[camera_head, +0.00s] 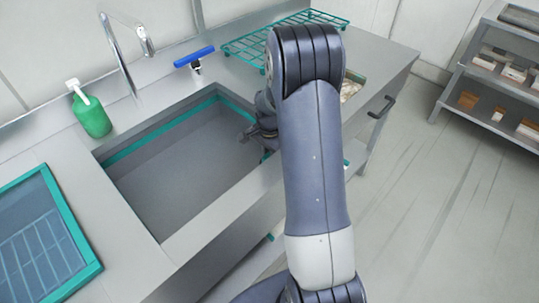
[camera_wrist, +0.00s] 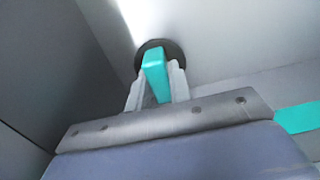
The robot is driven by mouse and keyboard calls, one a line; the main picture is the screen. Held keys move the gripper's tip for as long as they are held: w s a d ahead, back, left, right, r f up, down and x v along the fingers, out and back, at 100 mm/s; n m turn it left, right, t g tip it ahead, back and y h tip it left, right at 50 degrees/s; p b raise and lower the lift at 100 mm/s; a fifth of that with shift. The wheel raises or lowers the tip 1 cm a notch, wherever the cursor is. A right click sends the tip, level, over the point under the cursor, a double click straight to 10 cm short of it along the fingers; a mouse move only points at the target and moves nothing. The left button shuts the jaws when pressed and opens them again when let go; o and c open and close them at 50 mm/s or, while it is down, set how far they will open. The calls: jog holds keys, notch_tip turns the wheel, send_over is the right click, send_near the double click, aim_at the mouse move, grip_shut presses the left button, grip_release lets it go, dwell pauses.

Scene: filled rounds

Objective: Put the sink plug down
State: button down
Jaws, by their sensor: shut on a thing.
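The sink plug (camera_wrist: 155,62) shows in the wrist view as a dark round disc with a teal upright grip. My gripper (camera_wrist: 157,88) is shut on the teal grip, one finger on each side. The disc lies beyond the fingertips against a pale grey surface; I cannot tell whether it touches it. In the head view my arm reaches over the right end of the sink (camera_head: 180,165), and the wrist is partly hidden behind my arm. The plug cannot be made out there.
A green soap bottle (camera_head: 92,115), a tap (camera_head: 122,60) and a blue-handled squeegee (camera_head: 194,58) stand behind the sink. A teal wire rack (camera_head: 250,45) lies on the counter at the back. A teal-framed tray (camera_head: 40,235) is at the left. Shelves (camera_head: 500,75) stand at the right.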

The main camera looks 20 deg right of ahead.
jog(key=shift+f, duration=0.1)
jog(key=shift+f, duration=0.15)
jog(key=c, duration=1.3)
grip_release()
notch_tip(320, 180, up, 12)
jog(key=shift+r, duration=0.2)
